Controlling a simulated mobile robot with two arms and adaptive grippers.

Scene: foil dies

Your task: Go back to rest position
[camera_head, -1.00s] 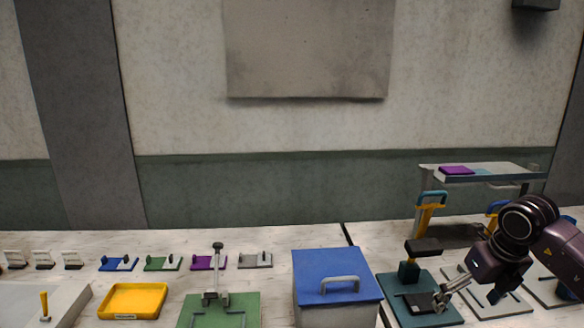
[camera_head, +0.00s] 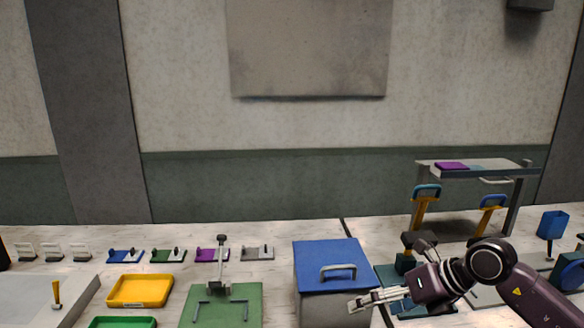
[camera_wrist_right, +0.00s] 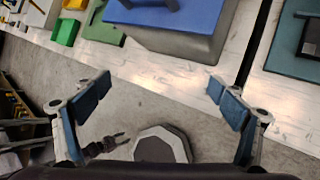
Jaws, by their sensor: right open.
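My right gripper (camera_head: 378,299) shows at the lower right in the head view, its fingers pointing left in front of the blue-lidded box (camera_head: 338,259). In the right wrist view my right gripper (camera_wrist_right: 158,95) has its two blue-padded fingers wide apart with nothing between them, over the floor before the table edge. My left gripper is not seen in the head view. A dark gripper-like part shows low in the right wrist view; I cannot tell whose it is.
A teal press base (camera_head: 390,272) stands behind my right arm. A green fixture (camera_head: 240,296), a yellow tray (camera_head: 140,291) and several small coloured dies lie to the left. A raised shelf (camera_head: 505,169) stands at the back right. Bare floor (camera_wrist_right: 185,112) lies before the table.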

